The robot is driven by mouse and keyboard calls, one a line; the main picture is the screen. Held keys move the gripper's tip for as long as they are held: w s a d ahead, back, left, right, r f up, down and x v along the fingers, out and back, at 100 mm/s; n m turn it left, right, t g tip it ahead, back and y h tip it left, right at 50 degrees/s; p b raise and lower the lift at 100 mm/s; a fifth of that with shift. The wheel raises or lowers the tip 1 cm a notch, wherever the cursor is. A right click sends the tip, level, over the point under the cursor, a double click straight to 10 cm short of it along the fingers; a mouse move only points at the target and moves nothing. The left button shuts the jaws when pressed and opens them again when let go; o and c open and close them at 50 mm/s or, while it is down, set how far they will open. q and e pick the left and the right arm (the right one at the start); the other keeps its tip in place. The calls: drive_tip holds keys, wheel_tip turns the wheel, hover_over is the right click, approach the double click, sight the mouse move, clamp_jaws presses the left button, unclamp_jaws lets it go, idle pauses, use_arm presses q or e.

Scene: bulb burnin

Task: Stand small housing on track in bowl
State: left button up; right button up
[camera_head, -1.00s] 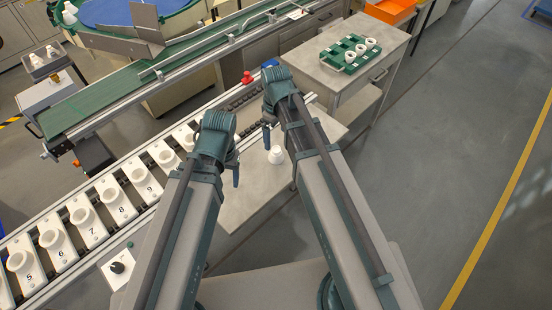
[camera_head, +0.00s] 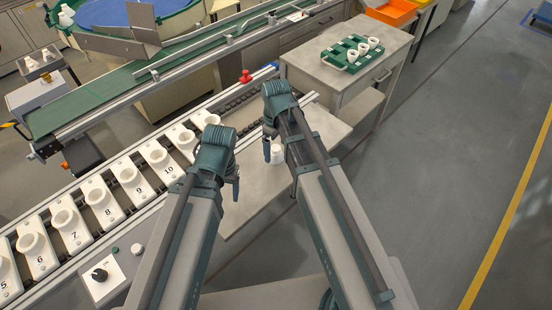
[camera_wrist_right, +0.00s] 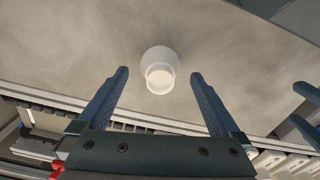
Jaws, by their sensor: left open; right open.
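A small white housing (camera_head: 277,154) stands on the grey bench top (camera_head: 262,190) in the head view. It also shows in the right wrist view (camera_wrist_right: 160,70), ahead of and between the two fingertips, not touched. My right gripper (camera_head: 269,141) is open beside it, fingers pointing down; in the wrist view both fingers (camera_wrist_right: 158,78) are spread and empty. My left gripper (camera_head: 235,184) is open and empty in front of the bench, left of the housing. The blue bowl (camera_head: 122,12) with a green rim is at the top left, cut by the frame; its track cannot be made out clearly.
A row of numbered white holders (camera_head: 95,198) runs along the line at left, with a control box (camera_head: 100,280) beside it. A green conveyor (camera_head: 110,95) lies beyond. A green tray (camera_head: 336,64) with white parts stands on a cabinet at right.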

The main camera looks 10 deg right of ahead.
use_arm(q)
drive_tip(key=shift+f+b, duration=0.45)
drive_tip(key=shift+f, duration=0.45)
use_arm(e)
drive_tip(key=shift+f, duration=0.95)
drive_tip(key=shift+r, duration=0.1)
use_arm(q)
drive_tip(key=shift+r, duration=0.1)
use_arm(e)
drive_tip(key=shift+c, duration=0.3)
